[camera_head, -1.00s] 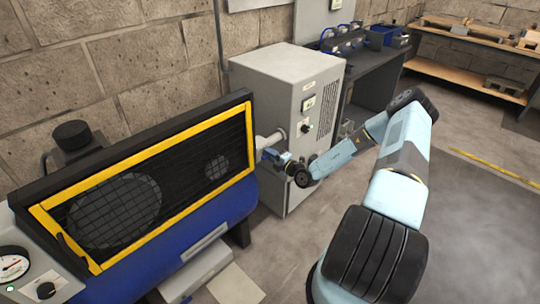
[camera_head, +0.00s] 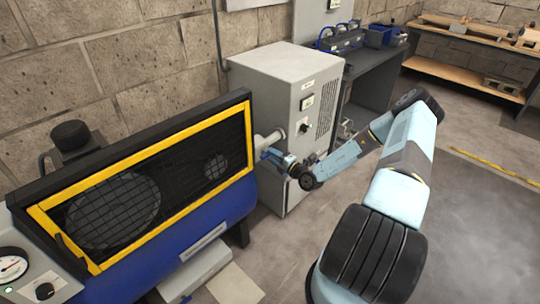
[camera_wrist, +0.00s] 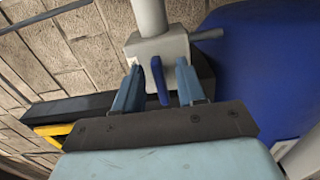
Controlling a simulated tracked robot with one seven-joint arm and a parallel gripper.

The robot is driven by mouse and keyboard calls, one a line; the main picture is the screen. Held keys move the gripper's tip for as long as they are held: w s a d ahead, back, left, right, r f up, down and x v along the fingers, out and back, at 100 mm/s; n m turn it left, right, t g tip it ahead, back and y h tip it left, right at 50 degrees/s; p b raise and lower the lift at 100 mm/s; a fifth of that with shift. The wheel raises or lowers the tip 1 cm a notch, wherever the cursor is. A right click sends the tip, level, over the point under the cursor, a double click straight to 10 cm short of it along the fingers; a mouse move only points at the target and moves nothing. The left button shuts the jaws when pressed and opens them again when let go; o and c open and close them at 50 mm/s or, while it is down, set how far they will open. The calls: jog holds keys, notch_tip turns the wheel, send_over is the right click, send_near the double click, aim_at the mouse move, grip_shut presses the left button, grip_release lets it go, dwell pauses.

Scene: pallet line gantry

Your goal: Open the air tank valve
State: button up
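The air tank (camera_head: 215,215) is a blue cylinder at the left of the head view, and its blue side also shows at the right of the wrist view (camera_wrist: 260,70). In the wrist view a pale grey valve body (camera_wrist: 150,48) sits on a grey pipe, with a blue valve handle (camera_wrist: 160,82) on its front. My gripper (camera_wrist: 158,84) is open, one finger on each side of the handle, with a narrow gap on both sides. In the head view my gripper (camera_head: 272,156) is at the tank's right end, where it hides most of the valve.
A yellow-framed grille guard (camera_head: 150,190) stands on top of the tank. A grey cabinet (camera_head: 275,90) stands close behind my gripper. A dark workbench (camera_head: 375,85) and wooden shelves (camera_head: 460,75) lie farther back. The floor at right is clear.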

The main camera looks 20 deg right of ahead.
jog(key=v, duration=1.1)
jog(key=shift+s+d, duration=0.1)
jog(key=shift+s, duration=0.05)
jog(key=s+a+r+n+g, duration=0.4)
jog(key=r+n+g, duration=0.1)
jog(key=r+n, duration=0.45)
jog(key=s+a+r+n+g+y, duration=0.1)
jog(key=s+a+r+n+g, duration=0.3)
jog(key=r+n, duration=0.6)
jog(key=s+a+r+n+g, duration=0.3)
jog(key=r+n+g, duration=0.4)
jog(key=n, duration=0.4)
jog(key=s+d+r+n+t+h, duration=0.3)
jog(key=s+r+n+t+h, duration=0.3)
jog(key=s+r+n, duration=1.1)
jog(key=shift+s+r+n+h, duration=0.35)
jog(key=shift+s+r+h, duration=1.4)
jog(key=shift+r, duration=1.6)
jog(key=shift+w+h, duration=0.25)
jog(key=shift+w, duration=0.05)
